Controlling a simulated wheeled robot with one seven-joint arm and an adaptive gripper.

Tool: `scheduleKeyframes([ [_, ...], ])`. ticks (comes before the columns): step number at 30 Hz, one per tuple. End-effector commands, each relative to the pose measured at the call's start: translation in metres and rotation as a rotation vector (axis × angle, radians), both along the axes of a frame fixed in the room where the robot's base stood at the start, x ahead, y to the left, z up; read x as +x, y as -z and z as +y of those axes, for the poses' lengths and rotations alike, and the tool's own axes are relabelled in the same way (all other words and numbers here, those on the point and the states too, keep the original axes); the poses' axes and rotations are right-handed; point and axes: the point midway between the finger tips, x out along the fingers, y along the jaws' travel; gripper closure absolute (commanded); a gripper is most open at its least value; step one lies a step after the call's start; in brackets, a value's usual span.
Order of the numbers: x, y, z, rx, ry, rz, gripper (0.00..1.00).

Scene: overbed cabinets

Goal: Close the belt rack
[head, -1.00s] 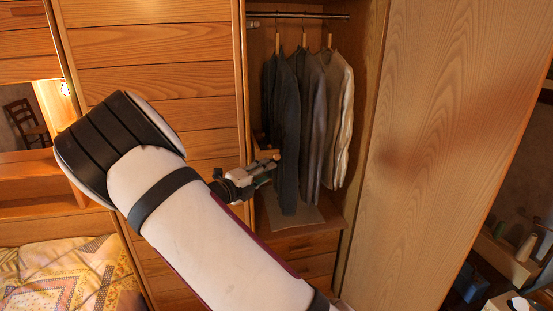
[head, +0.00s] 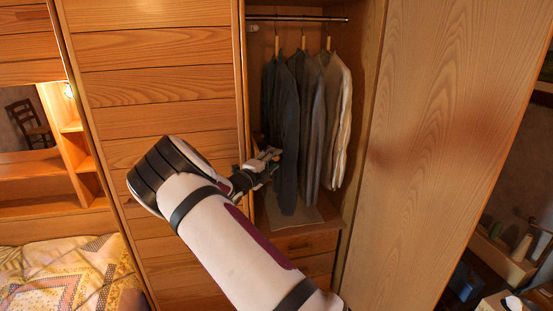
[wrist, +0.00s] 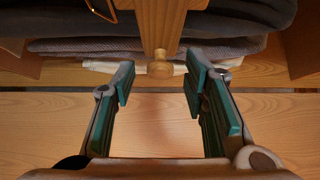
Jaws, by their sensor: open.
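The belt rack (wrist: 160,24) shows in the wrist view as a pale wooden bar with a round wooden knob (wrist: 160,69) at its near end. A thin metal hook (wrist: 100,9) is beside the bar at upper left. My gripper (wrist: 158,84) is open, with its green-padded fingers on either side of the knob and gaps to both. The knob lies between or just beyond the fingertips; I cannot tell the exact depth. In the head view my gripper (head: 268,162) is at the wardrobe's left opening edge, where it mostly hides the rack.
Dark and light jackets (head: 311,120) hang from a rail (head: 300,16) just right of my gripper. Below them are a shelf and drawers (head: 304,244). A slatted wooden panel (head: 160,95) stands left of the opening and a large wooden door (head: 450,120) right. A bed (head: 65,275) is at lower left.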

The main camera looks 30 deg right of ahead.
Motion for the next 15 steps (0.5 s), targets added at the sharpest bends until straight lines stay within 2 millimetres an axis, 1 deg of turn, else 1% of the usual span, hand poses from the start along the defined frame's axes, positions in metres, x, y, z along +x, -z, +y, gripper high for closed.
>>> scheduleKeyframes([
  [1, 0.003, 0.0, -0.006, 0.0, 0.001, -0.001, 0.59],
  [6, 0.009, 0.0, -0.017, 0.0, 0.0, 0.0, 0.59],
  [15, 0.011, 0.0, -0.019, 0.001, -0.001, 0.0, 0.59],
])
